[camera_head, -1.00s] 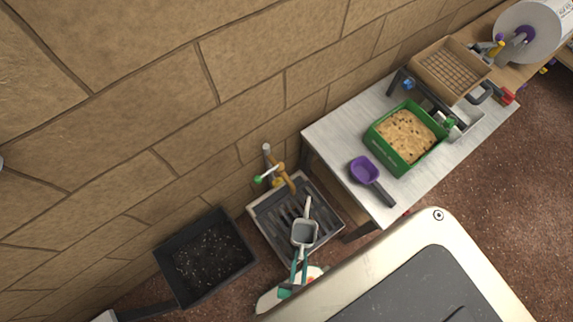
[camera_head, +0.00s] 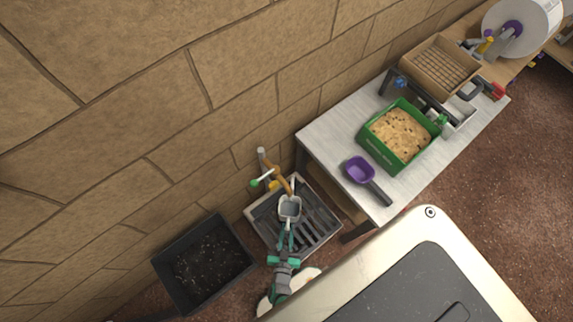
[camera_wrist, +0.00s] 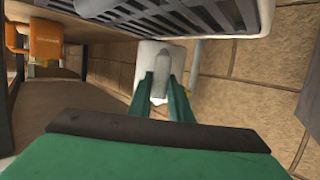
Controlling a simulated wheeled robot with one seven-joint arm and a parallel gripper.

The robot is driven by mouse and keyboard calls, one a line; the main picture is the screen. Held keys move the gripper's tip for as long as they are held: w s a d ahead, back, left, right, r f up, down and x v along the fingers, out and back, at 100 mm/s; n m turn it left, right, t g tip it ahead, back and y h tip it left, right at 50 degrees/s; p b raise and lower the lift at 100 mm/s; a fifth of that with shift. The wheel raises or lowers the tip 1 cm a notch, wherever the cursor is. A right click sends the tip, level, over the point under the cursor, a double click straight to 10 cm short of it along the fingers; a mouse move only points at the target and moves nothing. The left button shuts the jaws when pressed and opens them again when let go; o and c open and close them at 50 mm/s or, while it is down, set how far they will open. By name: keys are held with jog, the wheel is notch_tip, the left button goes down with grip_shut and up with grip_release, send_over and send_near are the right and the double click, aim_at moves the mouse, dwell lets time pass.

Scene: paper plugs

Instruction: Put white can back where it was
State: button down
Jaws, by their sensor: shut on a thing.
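The white can (camera_head: 290,210), a small pale vessel with a grey inside and a narrow protruding part, is over the slatted sink (camera_head: 318,238) in the head view, near the tap (camera_head: 277,171). My gripper (camera_head: 286,232) is shut on its near side. In the wrist view the can (camera_wrist: 146,60) is beyond the green fingers of my gripper (camera_wrist: 160,88), below the slatted sink edge (camera_wrist: 190,14) in the picture. The fingers hide part of the can. I cannot tell whether it touches the sink.
A black bin of dark soil (camera_head: 207,262) stands left of the sink. On the table (camera_head: 335,128) to the right are a purple scoop (camera_head: 361,170), a green box of tan granules (camera_head: 400,134) and a screen frame (camera_head: 440,66). The stone wall runs close behind.

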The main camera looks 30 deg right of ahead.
jog(key=shift+w+d+f, duration=0.1)
jog(key=shift+w+f, duration=0.25)
jog(key=shift+w, duration=0.05)
jog(key=shift+w+f, duration=0.1)
jog(key=shift+f, duration=0.3)
jog(key=shift+s+f, duration=0.2)
jog(key=shift+f, duration=0.95)
jog(key=c, duration=1.6)
grip_release()
jog(key=shift+f, duration=0.1)
jog(key=v, duration=1.2)
jog(key=a+r+n+t+y, duration=0.1)
jog(key=a+r+n+y, duration=0.1)
jog(key=r, duration=1.3)
jog(key=w+a+r+n+t+y, duration=0.1)
jog(key=r+n+y, duration=0.2)
jog(key=r, duration=1.3)
jog(key=a+r+n+t+y, duration=0.2)
jog(key=r+n+y, duration=0.1)
jog(key=r, duration=1.2)
jog(key=shift+w+a+r+y, duration=0.25)
jog(key=shift+w+a+y, duration=0.1)
jog(key=shift+y, duration=0.55)
